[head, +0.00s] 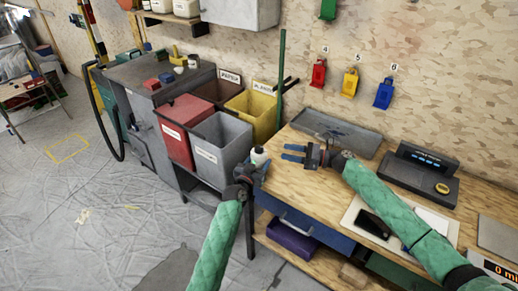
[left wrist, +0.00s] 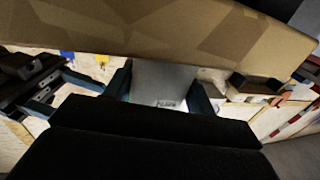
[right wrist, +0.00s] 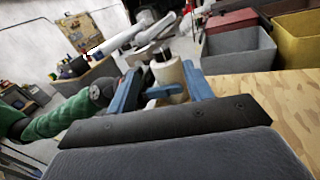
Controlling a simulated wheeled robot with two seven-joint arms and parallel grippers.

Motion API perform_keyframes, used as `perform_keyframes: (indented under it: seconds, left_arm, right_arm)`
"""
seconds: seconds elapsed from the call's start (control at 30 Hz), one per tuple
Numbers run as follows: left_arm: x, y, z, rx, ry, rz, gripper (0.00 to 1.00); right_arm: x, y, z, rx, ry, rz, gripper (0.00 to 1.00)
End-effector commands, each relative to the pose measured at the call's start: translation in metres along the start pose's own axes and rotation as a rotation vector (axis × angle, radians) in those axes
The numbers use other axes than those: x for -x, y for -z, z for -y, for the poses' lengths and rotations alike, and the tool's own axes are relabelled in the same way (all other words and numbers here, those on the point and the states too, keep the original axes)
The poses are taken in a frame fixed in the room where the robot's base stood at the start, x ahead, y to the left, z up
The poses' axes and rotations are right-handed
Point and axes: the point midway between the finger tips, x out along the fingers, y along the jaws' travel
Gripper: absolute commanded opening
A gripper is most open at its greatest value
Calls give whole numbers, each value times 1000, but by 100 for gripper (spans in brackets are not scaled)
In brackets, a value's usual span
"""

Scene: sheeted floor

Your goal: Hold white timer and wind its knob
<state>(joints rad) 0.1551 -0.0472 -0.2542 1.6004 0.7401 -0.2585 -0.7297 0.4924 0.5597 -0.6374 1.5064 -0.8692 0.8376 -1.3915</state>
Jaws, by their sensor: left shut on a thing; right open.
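The white timer (head: 258,155) is a small pale piece with a dark top, held up in front of the grey bin. My left gripper (head: 250,172) is shut on it from below. My right gripper (head: 292,153) is open and empty, to the right of the timer, with its fingers pointing left at it. In the right wrist view the timer (right wrist: 170,76) appears beyond and between my spread blue fingertips, with a blue finger of my left gripper across it. The knob is too small to make out clearly. The left wrist view does not show the timer clearly.
A grey bin (head: 220,148), a red bin (head: 182,125) and a yellow bin (head: 257,110) stand behind the timer. The wooden workbench (head: 290,185) lies below my right gripper, with a grey tray (head: 335,132) and a black scale (head: 420,172) on it.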

Motion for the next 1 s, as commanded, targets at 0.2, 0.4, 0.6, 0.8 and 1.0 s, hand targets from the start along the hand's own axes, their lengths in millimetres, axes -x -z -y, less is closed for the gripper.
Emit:
perform_keyframes:
  seconds: [0.2,0.4,0.6,0.8,1.0]
  left_arm:
    - [0,-1,0,0,0,1,28]
    - [0,-1,0,0,0,1,28]
    - [0,-1,0,0,0,1,28]
    - [0,-1,0,0,0,1,28]
    - [0,-1,0,0,0,1,28]
  right_arm:
    - [1,5,2,117,-11,-23,51]
    - [-16,5,2,125,-11,-23,51]
    - [-51,6,2,123,-12,-23,51]
    - [-85,7,1,121,-12,-22,51]
    - [-108,8,1,122,-11,-23,51]
